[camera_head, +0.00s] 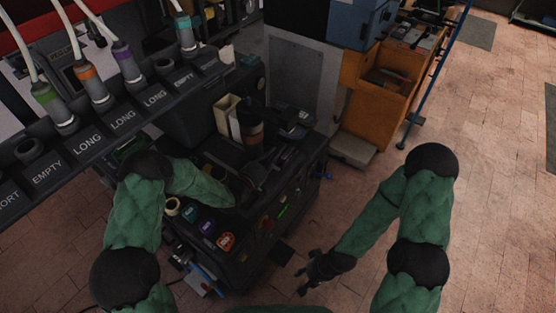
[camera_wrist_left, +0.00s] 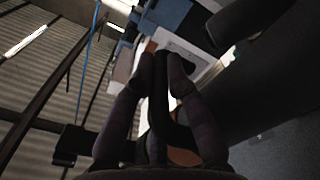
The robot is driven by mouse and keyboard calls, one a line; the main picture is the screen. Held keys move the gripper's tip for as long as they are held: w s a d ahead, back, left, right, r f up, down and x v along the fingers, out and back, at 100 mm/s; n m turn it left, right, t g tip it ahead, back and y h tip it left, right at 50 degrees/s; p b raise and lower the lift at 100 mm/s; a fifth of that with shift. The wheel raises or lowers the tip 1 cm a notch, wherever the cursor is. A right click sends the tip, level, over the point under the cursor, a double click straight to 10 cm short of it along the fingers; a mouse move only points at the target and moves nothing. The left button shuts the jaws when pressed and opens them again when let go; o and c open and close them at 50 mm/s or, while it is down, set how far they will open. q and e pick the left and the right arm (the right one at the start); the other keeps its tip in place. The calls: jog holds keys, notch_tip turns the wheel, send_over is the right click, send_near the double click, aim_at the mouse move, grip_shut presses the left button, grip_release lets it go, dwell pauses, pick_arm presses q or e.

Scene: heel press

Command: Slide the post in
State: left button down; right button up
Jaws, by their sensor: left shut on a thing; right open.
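My left gripper (camera_head: 264,166) is over the top of the black press machine (camera_head: 262,235), low against its dark parts. In the left wrist view, its two fingers (camera_wrist_left: 164,72) are shut on a dark, curved piece that looks like the post (camera_wrist_left: 172,112). The post's far end and any socket for it are hidden or too dark to tell. I cannot tell whether it touches the machine. My right gripper (camera_head: 306,279) is open and empty, low over the brick floor to the right of the machine.
A labelled rack (camera_head: 125,118) with several coloured-collar tools and hoses crosses the upper left. A cream holder (camera_head: 226,117) and a brown-black cylinder (camera_head: 252,131) stand behind my left gripper. Coloured buttons line the machine's front. An orange cabinet (camera_head: 376,105) stands behind.

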pick_arm(q)
jog(key=shift+w+a, duration=0.6)
jog(key=shift+a, duration=0.2)
jog(key=c, duration=1.2)
grip_release()
jog(key=shift+c, duration=0.2)
jog(key=v, duration=1.2)
jog(key=shift+s+d, duration=0.1)
